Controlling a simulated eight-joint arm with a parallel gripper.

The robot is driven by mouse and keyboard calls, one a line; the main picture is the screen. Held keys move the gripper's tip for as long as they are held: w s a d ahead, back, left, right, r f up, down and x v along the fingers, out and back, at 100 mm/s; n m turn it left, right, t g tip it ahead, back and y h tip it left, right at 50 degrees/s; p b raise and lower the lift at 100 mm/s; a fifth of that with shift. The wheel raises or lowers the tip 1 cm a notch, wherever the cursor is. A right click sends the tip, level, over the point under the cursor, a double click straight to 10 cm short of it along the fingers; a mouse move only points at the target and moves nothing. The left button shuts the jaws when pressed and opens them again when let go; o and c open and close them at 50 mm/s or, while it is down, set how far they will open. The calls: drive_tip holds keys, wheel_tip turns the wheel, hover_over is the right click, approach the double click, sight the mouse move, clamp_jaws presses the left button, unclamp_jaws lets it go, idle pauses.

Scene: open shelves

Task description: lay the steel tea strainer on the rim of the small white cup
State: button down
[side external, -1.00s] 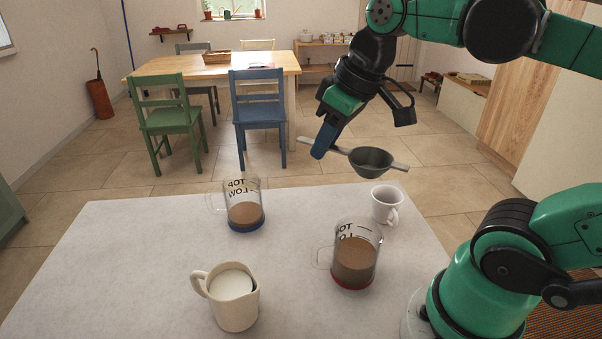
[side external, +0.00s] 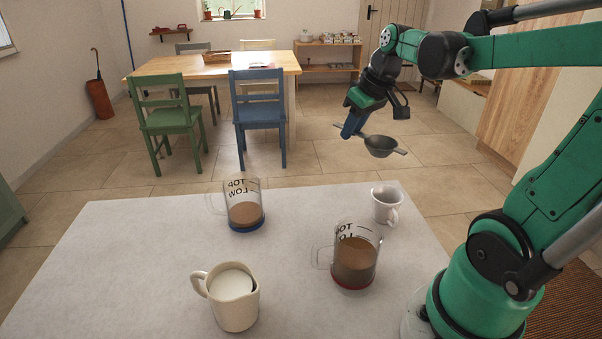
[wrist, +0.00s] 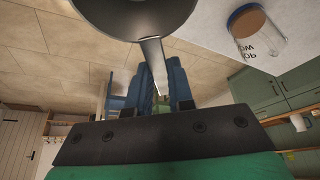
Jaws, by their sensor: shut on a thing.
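The steel tea strainer (side external: 380,147) is a dark round bowl with a flat handle and a small tab on its far side. My gripper (side external: 350,130) is shut on its handle and holds it in the air, above and beyond the far right edge of the table. In the wrist view the strainer bowl (wrist: 130,12) is cut by the top edge, and its handle runs between the blue fingers (wrist: 160,88). The small white cup (side external: 386,205) stands upright at the table's far right corner, with nothing on its rim. The strainer is clear of it.
On the white table (side external: 130,250) stand a glass mug with a blue base (side external: 245,215), a glass mug with a red base (side external: 354,262) and a cream jug of milk (side external: 233,300). The red-based mug is nearest the cup. The table's left side is clear.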

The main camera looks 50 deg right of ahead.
drive_tip(key=shift+m, duration=0.5)
drive_tip(key=shift+s+d+f, duration=0.35)
drive_tip(key=shift+d+f, duration=0.25)
drive_tip(key=shift+f, duration=1.3)
drive_tip(key=shift+s+d+f, duration=0.3)
drive_tip(key=shift+d+f, duration=0.35)
drive_tip(key=shift+f, duration=1.2)
drive_tip(key=shift+s+d+f, duration=0.35)
drive_tip(key=shift+d+f, duration=0.25)
drive_tip(key=shift+f, duration=1.3)
drive_tip(key=c, duration=0.7)
unclamp_jaws()
drive_tip(key=shift+v, duration=2.75)
drive_tip(key=shift+a, duration=0.1)
